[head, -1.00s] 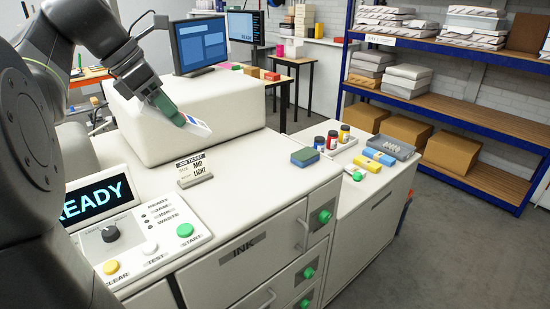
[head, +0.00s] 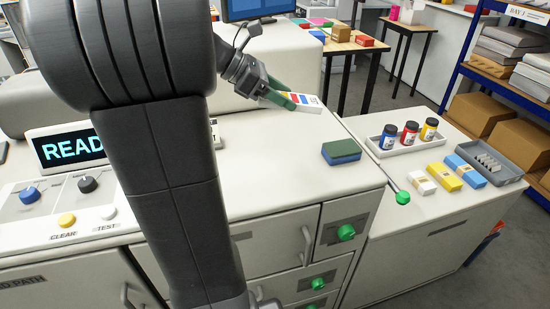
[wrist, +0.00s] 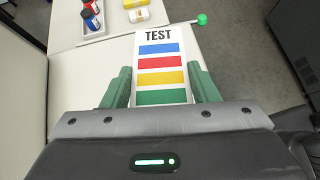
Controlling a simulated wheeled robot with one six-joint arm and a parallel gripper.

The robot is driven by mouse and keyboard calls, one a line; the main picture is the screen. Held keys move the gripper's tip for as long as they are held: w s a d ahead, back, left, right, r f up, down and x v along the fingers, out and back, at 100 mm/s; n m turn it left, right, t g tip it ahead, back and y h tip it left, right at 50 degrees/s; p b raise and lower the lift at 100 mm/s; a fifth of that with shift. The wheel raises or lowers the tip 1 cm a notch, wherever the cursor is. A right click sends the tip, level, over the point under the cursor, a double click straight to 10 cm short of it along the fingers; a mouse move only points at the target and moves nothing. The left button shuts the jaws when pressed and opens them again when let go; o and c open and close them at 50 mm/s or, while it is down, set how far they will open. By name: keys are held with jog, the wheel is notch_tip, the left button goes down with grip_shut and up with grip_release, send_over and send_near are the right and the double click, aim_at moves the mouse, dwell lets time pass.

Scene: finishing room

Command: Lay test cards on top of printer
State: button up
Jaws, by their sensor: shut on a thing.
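My gripper (head: 288,100) is shut on the test cards (head: 309,103), gripping them by one end between its green fingers. In the wrist view the top card (wrist: 161,65) reads TEST, with blue, red, yellow and green bars. The cards are held above the white printer top (head: 270,160), near its right part, apart from the surface as far as I can see. The READY display (head: 70,148) and the control panel (head: 50,205) are at the printer's left. My arm hides part of the printer's middle.
A green and blue block (head: 341,152) lies on the printer's right front. On the side cabinet are a tray with ink bottles (head: 410,133), white, yellow and blue blocks (head: 444,176), a grey tray (head: 490,163) and a green-knobbed rod (head: 402,197). The raised printer housing (head: 285,50) stands behind.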

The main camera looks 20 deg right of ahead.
jog(key=w+a+f+n+t+h+b, duration=0.2)
jog(key=a+f+h, duration=0.1)
jog(key=f, duration=0.5)
send_over(268, 163)
notch_tip(268, 163, down, 6)
jog(key=shift+w+r+p, duration=0.1)
jog(key=shift+p, duration=0.2)
jog(key=shift+f, duration=1.95)
jog(key=shift+f, duration=0.1)
jog(key=o, duration=0.6)
jog(key=shift+f, duration=0.1)
jog(key=o, duration=0.4)
jog(key=shift+o, duration=0.2)
